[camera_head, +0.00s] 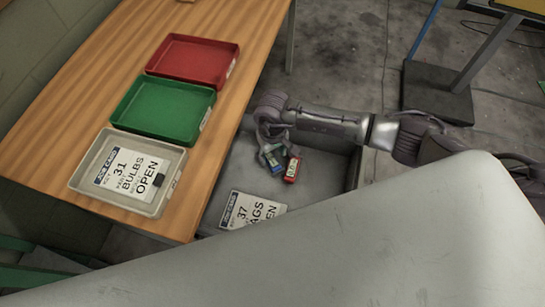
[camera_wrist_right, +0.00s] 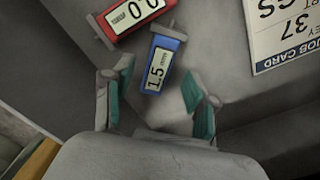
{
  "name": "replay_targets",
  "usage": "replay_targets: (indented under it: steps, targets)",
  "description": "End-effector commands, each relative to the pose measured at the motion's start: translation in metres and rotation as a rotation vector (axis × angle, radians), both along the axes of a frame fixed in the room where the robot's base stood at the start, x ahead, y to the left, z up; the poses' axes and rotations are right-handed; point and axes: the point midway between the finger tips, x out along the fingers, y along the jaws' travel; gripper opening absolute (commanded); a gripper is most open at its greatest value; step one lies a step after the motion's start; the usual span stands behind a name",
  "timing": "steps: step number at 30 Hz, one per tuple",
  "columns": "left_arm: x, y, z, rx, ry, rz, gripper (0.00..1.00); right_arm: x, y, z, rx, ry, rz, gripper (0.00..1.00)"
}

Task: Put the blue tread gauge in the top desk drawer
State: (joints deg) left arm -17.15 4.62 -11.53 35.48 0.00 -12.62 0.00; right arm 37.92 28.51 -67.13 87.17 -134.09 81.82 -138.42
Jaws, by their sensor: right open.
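The blue tread gauge (camera_head: 273,162) lies in the open desk drawer (camera_head: 330,165), beside a red gauge (camera_head: 292,169). In the right wrist view the blue gauge (camera_wrist_right: 164,62), its display reading 1.5, lies just beyond the fingertips, and the red gauge (camera_wrist_right: 128,14) is next to it. My right gripper (camera_head: 272,148) is over the drawer. Its teal-padded fingers (camera_wrist_right: 158,104) are spread and empty, and neither finger appears to touch the blue gauge. My left gripper is not in view.
A job card marked 37 (camera_head: 252,209) lies in the drawer's near part. The wooden desk (camera_head: 215,20) holds a red tray (camera_head: 192,59), a green tray (camera_head: 163,107) and a grey tray (camera_head: 172,156) with a card marked 31. A dark stand base (camera_head: 437,92) is on the floor behind.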

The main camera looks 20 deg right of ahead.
Motion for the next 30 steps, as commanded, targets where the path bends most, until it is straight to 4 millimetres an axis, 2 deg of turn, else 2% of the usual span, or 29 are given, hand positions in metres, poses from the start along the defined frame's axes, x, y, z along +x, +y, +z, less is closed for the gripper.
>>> replay_targets:
  steps: [1,6,12,18,30]
  targets:
    - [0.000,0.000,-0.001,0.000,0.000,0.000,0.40,0.002,-0.001,0.012,0.000,-0.007,0.002,0.57]
    - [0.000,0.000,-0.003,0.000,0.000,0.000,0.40,0.001,0.000,0.049,0.000,-0.006,0.002,0.57]
    - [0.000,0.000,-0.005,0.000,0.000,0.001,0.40,0.000,0.000,0.078,0.001,-0.003,0.001,0.57]
    - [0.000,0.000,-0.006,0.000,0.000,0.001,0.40,0.000,0.000,0.087,-0.001,0.000,0.000,0.57]
    - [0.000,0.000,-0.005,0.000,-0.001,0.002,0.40,0.000,0.000,0.087,-0.001,0.000,0.000,0.57]
